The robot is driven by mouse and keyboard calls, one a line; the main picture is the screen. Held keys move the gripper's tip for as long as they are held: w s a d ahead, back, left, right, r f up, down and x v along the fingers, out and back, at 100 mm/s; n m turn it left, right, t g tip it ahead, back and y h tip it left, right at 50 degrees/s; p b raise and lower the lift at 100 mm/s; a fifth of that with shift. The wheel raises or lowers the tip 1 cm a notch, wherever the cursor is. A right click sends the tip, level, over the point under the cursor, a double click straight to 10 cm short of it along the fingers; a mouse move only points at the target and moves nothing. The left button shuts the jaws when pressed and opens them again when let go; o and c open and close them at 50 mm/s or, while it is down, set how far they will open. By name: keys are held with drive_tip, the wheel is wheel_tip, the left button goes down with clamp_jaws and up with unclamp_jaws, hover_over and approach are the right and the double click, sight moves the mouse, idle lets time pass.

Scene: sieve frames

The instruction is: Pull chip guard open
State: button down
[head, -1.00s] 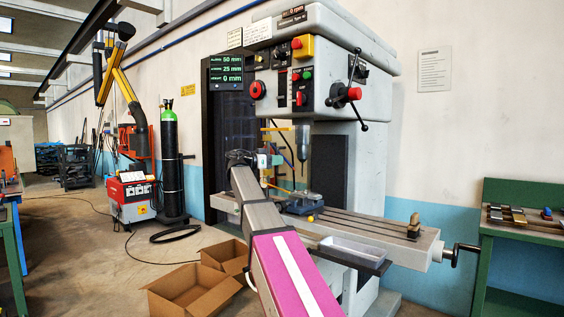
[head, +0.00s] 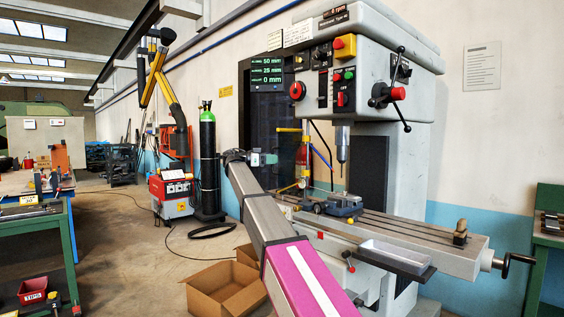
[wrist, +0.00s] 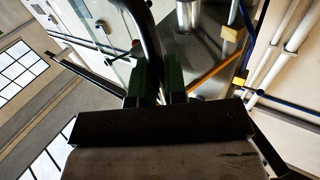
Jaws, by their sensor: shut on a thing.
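The chip guard (head: 305,155) is a clear panel with yellow edging and a red patch, left of the drill spindle (head: 342,145) on the milling machine. My gripper (head: 274,159) is at the guard's left side in the head view. In the wrist view, the green fingers of my gripper (wrist: 158,78) are shut on a dark curved bar, which looks like the guard's handle (wrist: 146,40). The fingertips are small in the head view, and the far part of the guard is hard to make out.
A vise (head: 344,204) sits on the long machine table (head: 440,244), with a grey tray (head: 394,254) at its front. Cardboard boxes (head: 225,288) lie on the floor below my arm.

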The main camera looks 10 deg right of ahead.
drive_tip(key=shift+w+a+m+g, duration=0.45)
drive_tip(key=shift+w+g, duration=0.3)
drive_tip(key=shift+w, duration=0.1)
drive_tip(key=shift+w+a+m+g, duration=0.45)
drive_tip(key=shift+w+g, duration=0.3)
drive_tip(key=shift+w, duration=0.1)
drive_tip(key=c, duration=1.2)
unclamp_jaws()
drive_tip(key=w+a, duration=0.1)
drive_tip(key=a, duration=0.6)
drive_tip(key=shift+a, duration=0.15)
